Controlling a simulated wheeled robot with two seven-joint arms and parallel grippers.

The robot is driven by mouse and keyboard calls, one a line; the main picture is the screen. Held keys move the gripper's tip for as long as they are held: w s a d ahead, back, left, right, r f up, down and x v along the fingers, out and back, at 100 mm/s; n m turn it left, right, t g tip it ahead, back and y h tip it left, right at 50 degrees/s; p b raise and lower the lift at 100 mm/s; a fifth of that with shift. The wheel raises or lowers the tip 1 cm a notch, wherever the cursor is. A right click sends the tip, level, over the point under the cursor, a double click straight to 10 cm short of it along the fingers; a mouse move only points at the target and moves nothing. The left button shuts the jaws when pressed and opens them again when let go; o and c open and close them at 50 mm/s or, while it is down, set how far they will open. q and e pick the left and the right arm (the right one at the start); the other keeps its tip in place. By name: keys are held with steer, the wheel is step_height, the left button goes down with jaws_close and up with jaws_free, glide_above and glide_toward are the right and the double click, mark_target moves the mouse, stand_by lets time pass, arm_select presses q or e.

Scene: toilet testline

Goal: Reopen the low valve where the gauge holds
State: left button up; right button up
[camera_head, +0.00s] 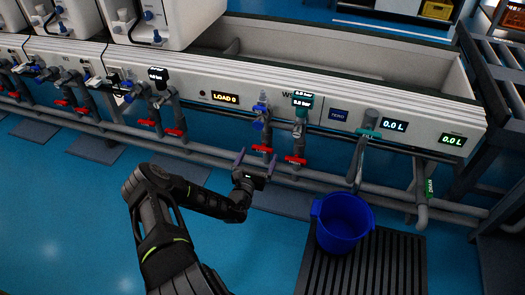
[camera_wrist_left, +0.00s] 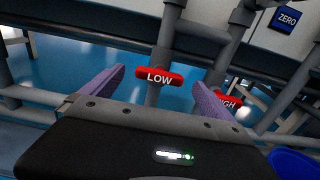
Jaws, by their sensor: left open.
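A red LOW valve handle (camera_head: 262,148) sits on a vertical pipe below the white bench front; it also shows in the left wrist view (camera_wrist_left: 160,77), lying crosswise. A red HIGH handle (camera_head: 296,161) is just right of it, partly hidden by a finger in the wrist view (camera_wrist_left: 230,100). A dark gauge (camera_head: 302,101) with lit digits, too small to read surely, stands above HIGH. My left gripper (camera_head: 254,168) is open and empty, just below and in front of LOW. In the wrist view LOW appears between its purple fingers (camera_wrist_left: 159,78), with no contact visible.
More red valve handles (camera_head: 175,132) and another gauge (camera_head: 158,73) line the bench to the left. A blue bucket (camera_head: 343,222) stands on a dark slatted grate (camera_head: 395,262) under a spout. A grey pipe (camera_head: 380,190) runs low along the bench. Blue floor in front is open.

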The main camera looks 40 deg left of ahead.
mark_target(261, 151)
arm_select(q)
steer(key=b+x, duration=0.1)
steer(key=x, duration=0.3)
steer(key=shift+f+b, duration=0.15)
steer(key=shift+b, duration=0.15)
steer(key=shift+w+a, duration=0.15)
steer(key=shift+w, duration=0.25)
steer(key=c, duration=1.4)
